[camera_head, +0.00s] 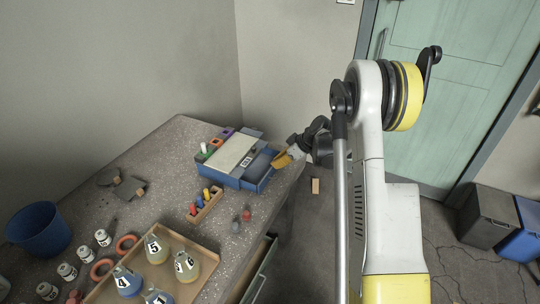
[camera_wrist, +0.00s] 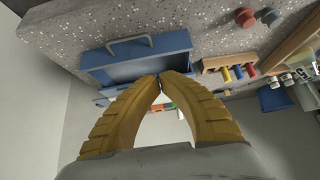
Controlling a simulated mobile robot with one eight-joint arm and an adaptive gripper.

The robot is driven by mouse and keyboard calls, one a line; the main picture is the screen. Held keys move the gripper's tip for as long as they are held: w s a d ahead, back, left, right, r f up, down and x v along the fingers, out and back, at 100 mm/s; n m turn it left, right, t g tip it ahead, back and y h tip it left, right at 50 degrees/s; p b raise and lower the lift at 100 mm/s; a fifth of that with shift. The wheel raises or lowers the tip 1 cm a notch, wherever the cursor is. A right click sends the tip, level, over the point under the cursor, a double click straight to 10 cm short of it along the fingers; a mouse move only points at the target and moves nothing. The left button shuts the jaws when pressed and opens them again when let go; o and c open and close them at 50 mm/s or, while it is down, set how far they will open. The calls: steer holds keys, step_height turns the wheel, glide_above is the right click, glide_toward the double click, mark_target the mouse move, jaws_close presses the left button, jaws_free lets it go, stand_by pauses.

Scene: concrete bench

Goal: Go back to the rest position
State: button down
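My gripper (camera_head: 279,161) is at the right end of the bench, beside the pulled-out drawer (camera_head: 262,172) of a small blue-and-white box (camera_head: 236,154). In the wrist view the two yellow fingers of my gripper (camera_wrist: 158,78) meet at their tips, with nothing seen between them. The blue drawer (camera_wrist: 135,62) with its grey handle lies just past the fingertips there. I cannot tell whether the fingers touch it. My arm reaches out from the right of the head view.
The speckled bench (camera_head: 160,190) holds a wooden tray (camera_head: 193,280) of numbered flasks, a wooden block of coloured pegs (camera_head: 205,204), several small jars and a blue bin (camera_head: 38,228). A bench drawer (camera_head: 262,272) stands open in front. Floor is free towards the door (camera_head: 450,80).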

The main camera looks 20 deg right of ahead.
steer(key=s+a+r+m+h, duration=0.1)
steer(key=s+a+r, duration=0.3)
steer(key=r, duration=0.2)
steer(key=s+a+r+m+h, duration=0.1)
steer(key=s+a+r, duration=0.25)
steer(key=r, duration=0.25)
steer(key=s+a+r+m, duration=0.2)
steer(key=s+a+r, duration=0.2)
steer(key=r, duration=0.3)
steer(key=s+a+r+m+h, duration=0.1)
steer(key=s+a, duration=0.1)
steer(key=s, duration=0.8)
steer(key=s+a+r+m+t+h, duration=0.1)
steer(key=s+a+r+m, duration=0.1)
steer(key=s, duration=0.9)
steer(key=shift+a+m+h, duration=0.3)
steer(key=shift+a+h, duration=0.1)
steer(key=shift+a, duration=0.3)
